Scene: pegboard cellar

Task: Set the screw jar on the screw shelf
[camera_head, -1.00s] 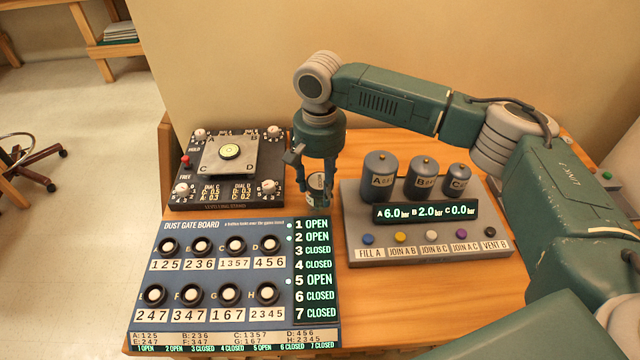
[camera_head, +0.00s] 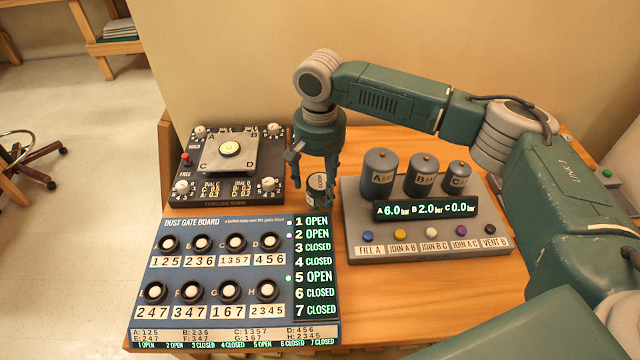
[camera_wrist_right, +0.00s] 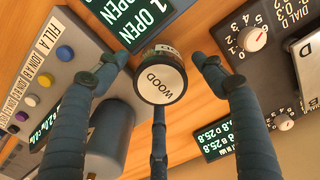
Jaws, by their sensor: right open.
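A small jar (camera_head: 316,184) with a pale round top stands on the wooden table behind the dust gate board. In the right wrist view its top (camera_wrist_right: 162,84) reads "WOOD"; I cannot see its contents. My right gripper (camera_head: 315,180) points down over the jar, with its fingers open around it. In the right wrist view the fingers (camera_wrist_right: 165,66) stand on both sides of the jar with gaps, and a third finger shows below it. The screw shelf is not recognisable in these views. My left gripper is out of view.
The dust gate board (camera_head: 230,325) lies just in front of the jar. The levelling stand (camera_head: 185,206) is at left. A grey console (camera_head: 360,215) with three cylinders is close at right. Bare table (camera_head: 430,290) shows in front of the console.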

